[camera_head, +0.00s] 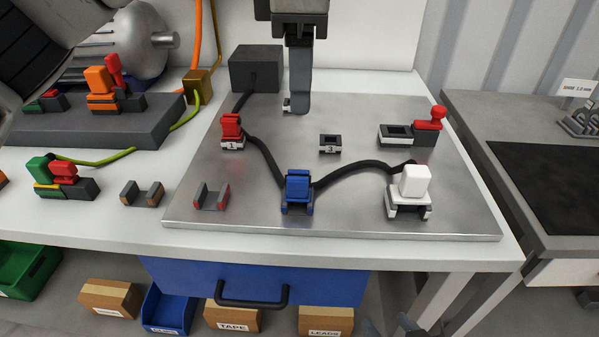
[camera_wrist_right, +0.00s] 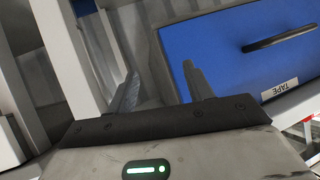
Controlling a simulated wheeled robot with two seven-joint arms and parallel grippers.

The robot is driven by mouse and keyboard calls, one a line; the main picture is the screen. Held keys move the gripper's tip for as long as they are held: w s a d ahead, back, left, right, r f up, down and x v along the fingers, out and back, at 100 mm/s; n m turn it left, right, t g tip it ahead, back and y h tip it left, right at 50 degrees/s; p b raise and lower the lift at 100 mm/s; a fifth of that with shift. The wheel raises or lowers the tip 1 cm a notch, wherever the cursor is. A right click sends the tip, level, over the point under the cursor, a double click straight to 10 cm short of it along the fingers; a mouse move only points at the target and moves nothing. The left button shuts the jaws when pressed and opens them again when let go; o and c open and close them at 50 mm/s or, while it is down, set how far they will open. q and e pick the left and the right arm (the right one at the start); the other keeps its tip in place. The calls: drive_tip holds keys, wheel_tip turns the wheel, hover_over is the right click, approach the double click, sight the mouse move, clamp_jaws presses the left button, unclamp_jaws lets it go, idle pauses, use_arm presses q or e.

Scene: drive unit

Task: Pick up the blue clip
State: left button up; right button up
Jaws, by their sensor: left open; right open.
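The blue clip (camera_head: 297,184) sits upright in a small blue-edged cradle near the front middle of the metal plate (camera_head: 260,222). A black cable meets it on both sides. My left gripper (camera_head: 297,108) hangs pointing down above the back of the plate, behind the clip and apart from it. It is seen edge-on, so its finger gap is hidden. My right gripper (camera_head: 400,325) is low at the bottom edge, in front of the bench and well below the clip. The right wrist view shows its two fingers (camera_wrist_right: 160,88) apart with nothing between them.
A red clip (camera_head: 231,126) and a white clip (camera_head: 415,180) also hold the cable. An empty red-tipped cradle (camera_head: 211,197) and a small socket (camera_head: 330,143) flank the blue clip. A dark box (camera_head: 256,68) stands behind. A blue drawer (camera_head: 190,275) is below the bench.

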use_arm(q)
hover_over(298, 174)
drive_tip(key=f, duration=0.8)
drive_tip(key=shift+w+d+f, duration=0.2)
drive_tip(key=shift+f, duration=0.15)
drive_tip(key=f, duration=0.4)
drive_tip(key=shift+s+a, duration=0.25)
drive_tip(key=shift+f, duration=0.65)
clamp_jaws()
